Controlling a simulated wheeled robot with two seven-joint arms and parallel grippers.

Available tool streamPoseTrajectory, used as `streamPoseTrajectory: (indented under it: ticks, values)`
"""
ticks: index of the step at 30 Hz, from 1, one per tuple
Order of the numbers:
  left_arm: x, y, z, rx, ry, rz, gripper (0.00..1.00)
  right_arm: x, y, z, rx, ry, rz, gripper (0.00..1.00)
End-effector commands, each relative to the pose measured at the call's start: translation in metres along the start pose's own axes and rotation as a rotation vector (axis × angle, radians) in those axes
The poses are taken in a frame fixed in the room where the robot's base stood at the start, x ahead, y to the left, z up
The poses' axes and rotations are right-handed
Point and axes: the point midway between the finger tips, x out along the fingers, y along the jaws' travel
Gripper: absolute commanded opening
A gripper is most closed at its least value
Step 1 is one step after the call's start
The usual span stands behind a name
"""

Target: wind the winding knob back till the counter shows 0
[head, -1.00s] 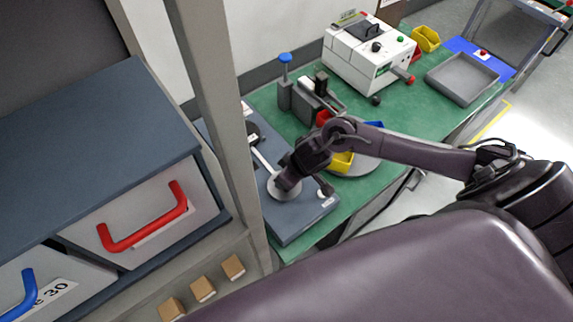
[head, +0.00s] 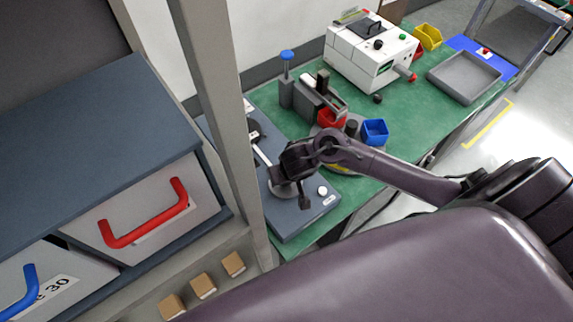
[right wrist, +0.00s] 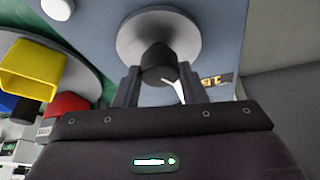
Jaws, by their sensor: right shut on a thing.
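The winding knob is a dark grip (right wrist: 158,62) on a round grey disc (right wrist: 150,28) in the right wrist view. My right gripper (right wrist: 158,88) is shut on this grip, one finger on each side. In the head view my right gripper (head: 285,180) points down over the disc on the blue-grey base plate (head: 290,222) and hides the grip. Orange characters on a dark patch (right wrist: 213,81), perhaps the counter, show right of the fingers; a finger partly covers them and I cannot read the value. My left gripper is not in view.
A white button (head: 322,190) sits beside the disc. Red (head: 332,118) and blue (head: 374,131) bins stand on a round tray behind my arm. A blue-capped post (head: 287,54) and a white machine (head: 370,52) stand farther back. A grey upright (head: 220,110) is close left.

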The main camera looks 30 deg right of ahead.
Motion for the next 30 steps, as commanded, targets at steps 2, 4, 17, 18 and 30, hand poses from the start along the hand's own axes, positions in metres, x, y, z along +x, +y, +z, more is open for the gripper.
streamPoseTrajectory:
  ticks: [2,4,17,18,30]
  values:
    - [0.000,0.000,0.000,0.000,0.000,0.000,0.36,0.000,0.001,0.000,0.003,0.000,0.003,0.15]
    - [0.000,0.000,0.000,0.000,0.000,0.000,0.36,0.000,0.001,0.000,0.004,0.000,0.003,0.15]
    - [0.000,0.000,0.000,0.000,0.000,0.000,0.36,0.000,0.000,0.000,0.002,0.000,0.002,0.59]
    - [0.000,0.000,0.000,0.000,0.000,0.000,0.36,0.000,0.000,0.000,0.002,0.000,0.001,0.59]
    - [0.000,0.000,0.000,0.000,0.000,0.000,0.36,-0.017,-0.002,0.000,0.003,-0.001,-0.005,0.59]
